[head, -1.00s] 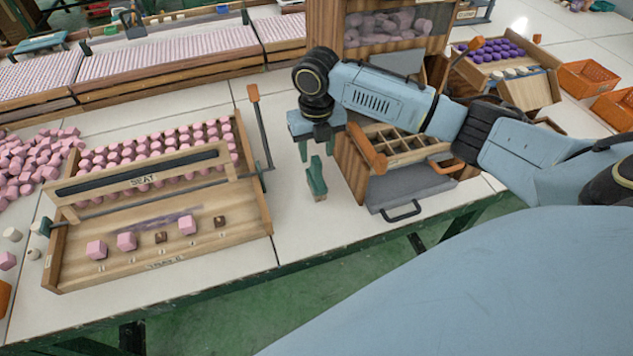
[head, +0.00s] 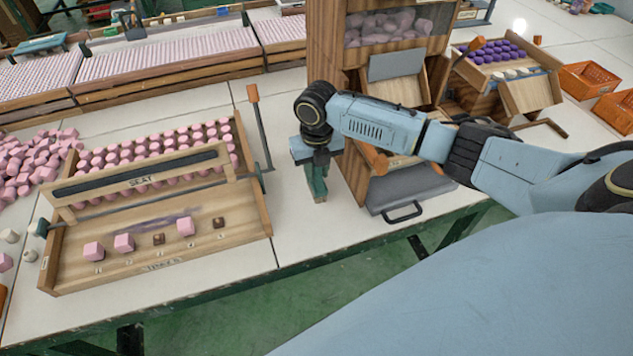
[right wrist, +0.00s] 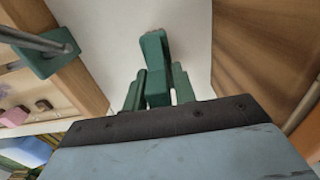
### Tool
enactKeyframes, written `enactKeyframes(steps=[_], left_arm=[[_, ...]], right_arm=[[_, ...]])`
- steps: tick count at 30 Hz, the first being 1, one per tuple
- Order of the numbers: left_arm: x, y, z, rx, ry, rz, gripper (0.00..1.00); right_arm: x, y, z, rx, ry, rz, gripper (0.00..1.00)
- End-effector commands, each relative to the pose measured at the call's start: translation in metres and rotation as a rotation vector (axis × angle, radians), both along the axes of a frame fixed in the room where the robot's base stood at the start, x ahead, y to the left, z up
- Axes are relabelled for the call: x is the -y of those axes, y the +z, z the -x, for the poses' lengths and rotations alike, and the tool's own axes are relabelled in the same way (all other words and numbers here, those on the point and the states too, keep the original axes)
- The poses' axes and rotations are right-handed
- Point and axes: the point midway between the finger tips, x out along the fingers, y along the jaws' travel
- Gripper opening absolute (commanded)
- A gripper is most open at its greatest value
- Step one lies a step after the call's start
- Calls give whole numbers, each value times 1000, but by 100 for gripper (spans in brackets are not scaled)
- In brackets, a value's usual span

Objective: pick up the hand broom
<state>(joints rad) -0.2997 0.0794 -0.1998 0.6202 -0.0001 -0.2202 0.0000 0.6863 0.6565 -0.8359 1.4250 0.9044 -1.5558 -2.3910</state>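A green upright piece (head: 319,196), which I take to be the hand broom, stands on the white table below my right gripper. It also shows in the right wrist view (right wrist: 154,58), lying between the two green fingers. My right gripper (head: 315,178) points down over it, with one finger on each side. In the right wrist view the gripper (right wrist: 158,90) looks open, with a narrow gap beside the piece. The broom's lower part and any bristles are hard to make out. My left gripper is not in view.
A wooden tray (head: 255,215) with pink blocks and an upright lever (head: 260,125) stands to the left. The table's front edge is near.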

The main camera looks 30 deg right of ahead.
Motion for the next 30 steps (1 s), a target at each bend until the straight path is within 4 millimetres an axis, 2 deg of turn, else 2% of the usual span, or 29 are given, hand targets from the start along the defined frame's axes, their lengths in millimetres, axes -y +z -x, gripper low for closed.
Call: enactKeyframes(steps=[1, 6, 16, 20, 27, 30], left_arm=[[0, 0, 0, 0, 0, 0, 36], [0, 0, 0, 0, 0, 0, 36], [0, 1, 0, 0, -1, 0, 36], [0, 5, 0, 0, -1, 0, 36], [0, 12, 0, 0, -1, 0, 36], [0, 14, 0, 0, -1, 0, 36]], right_arm=[[0, 0, 0, 0, 0, 0, 20], [0, 0, 0, 0, 0, 0, 0], [0, 6, -1, 3, 0, 0, 0], [0, 25, -1, 4, 0, -1, 0], [0, 74, -2, 4, 0, -1, 0], [0, 89, -1, 2, 0, -1, 0]])
